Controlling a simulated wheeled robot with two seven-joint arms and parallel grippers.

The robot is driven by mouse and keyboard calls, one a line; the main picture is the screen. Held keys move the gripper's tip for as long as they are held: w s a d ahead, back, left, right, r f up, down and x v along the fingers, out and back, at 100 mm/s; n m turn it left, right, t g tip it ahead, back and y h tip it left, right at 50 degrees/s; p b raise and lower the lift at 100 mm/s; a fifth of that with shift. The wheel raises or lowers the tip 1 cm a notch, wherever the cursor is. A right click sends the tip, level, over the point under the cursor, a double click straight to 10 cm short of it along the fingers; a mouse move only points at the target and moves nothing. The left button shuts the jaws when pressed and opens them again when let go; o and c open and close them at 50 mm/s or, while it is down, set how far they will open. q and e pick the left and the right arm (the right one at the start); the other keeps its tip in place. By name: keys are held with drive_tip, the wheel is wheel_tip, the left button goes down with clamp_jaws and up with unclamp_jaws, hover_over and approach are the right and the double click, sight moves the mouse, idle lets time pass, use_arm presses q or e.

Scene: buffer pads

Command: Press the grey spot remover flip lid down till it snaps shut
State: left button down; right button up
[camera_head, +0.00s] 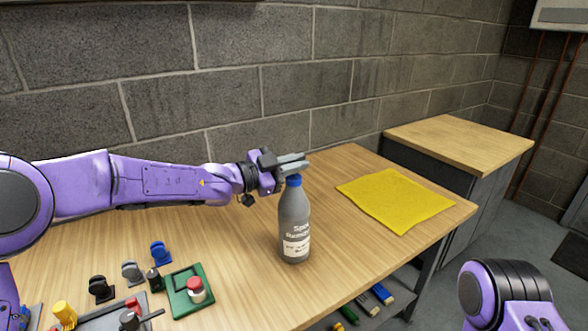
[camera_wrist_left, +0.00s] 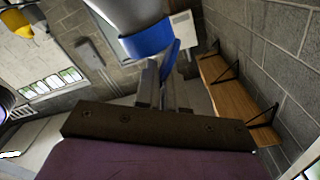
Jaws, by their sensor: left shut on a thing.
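The grey spot remover bottle (camera_head: 294,222) stands upright on the wooden table, its printed label facing me. Its top is a blue cap (camera_head: 293,181). My left gripper (camera_head: 293,163) is at the top of the bottle, directly over the cap. In the left wrist view the bottle (camera_wrist_left: 128,12) comes in from the top edge, with the blue cap (camera_wrist_left: 148,40) below it. The fingers partly hide the lid. My right gripper is out of view.
A yellow cloth (camera_head: 395,200) lies flat to the right of the bottle. A green pad (camera_head: 189,291) with a red-topped part and several small coloured knobs sit at the front left. A block wall (camera_head: 230,85) runs behind the table. A lower cabinet (camera_head: 460,144) stands at the right.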

use_arm(q)
drive_tip(key=m+b, duration=0.1)
drive_tip(key=f+m+b, duration=0.1)
drive_tip(key=b, duration=0.1)
drive_tip(key=shift+s+d+f+m, duration=0.15)
drive_tip(key=shift+s+d+m, duration=0.1)
drive_tip(key=shift+s+m, duration=0.15)
drive_tip(key=shift+d+m+b, duration=0.1)
drive_tip(key=shift+m+b, duration=0.6)
drive_tip(key=shift+b, duration=0.05)
drive_tip(key=shift+s, duration=0.1)
drive_tip(key=c, duration=1.3)
unclamp_jaws()
